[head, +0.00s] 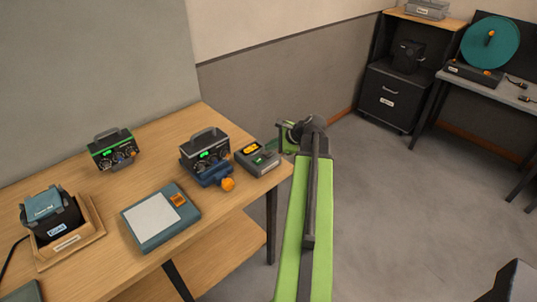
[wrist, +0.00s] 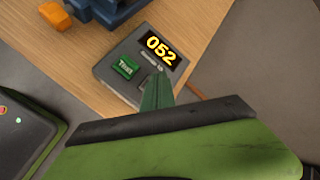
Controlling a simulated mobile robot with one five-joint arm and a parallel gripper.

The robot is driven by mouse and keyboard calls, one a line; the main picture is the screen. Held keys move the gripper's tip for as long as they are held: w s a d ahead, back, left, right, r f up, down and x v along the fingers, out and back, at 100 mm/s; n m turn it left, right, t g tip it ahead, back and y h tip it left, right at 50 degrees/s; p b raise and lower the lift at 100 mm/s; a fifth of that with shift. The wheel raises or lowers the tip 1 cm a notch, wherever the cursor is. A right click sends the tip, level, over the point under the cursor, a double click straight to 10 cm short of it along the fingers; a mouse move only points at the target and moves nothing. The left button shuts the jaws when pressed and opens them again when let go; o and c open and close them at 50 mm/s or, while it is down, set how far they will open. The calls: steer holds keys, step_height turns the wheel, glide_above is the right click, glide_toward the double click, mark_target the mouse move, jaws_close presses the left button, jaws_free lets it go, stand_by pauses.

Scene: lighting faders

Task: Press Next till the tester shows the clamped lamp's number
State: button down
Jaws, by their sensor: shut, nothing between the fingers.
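The tester (head: 257,158) is a dark grey box at the table's right corner. The lamp (head: 205,146), a dark box with a handle and a small green display, sits in a blue clamp (head: 212,176) with an orange knob (head: 228,184), left of the tester. Its number is too small to read. My gripper (head: 280,141) is shut and empty beside the tester's right side. In the wrist view its fingertips (wrist: 158,82) are near the tester's lower edge, off the button.
Another lamp (head: 114,149) stands at the table's back. A blue-grey device with a white plate (head: 156,217) lies in front, and a wooden tray (head: 90,238) holds a dark blue box at left. A black cabinet (head: 390,98) stands far right. The floor between is clear.

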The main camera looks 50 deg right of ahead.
mark_target(271, 154)
steer(key=shift+f+b, duration=0.45)
steer(key=shift+f+b, duration=0.3)
steer(key=shift+b, duration=0.05)
stand_by(0.6)
steer(key=shift+r, duration=0.1)
steer(key=shift+r+p, duration=0.65)
steer(key=shift+p, duration=0.15)
step_height(271, 154, up, 5)
steer(key=p, duration=0.5)
steer(key=shift+r, duration=0.15)
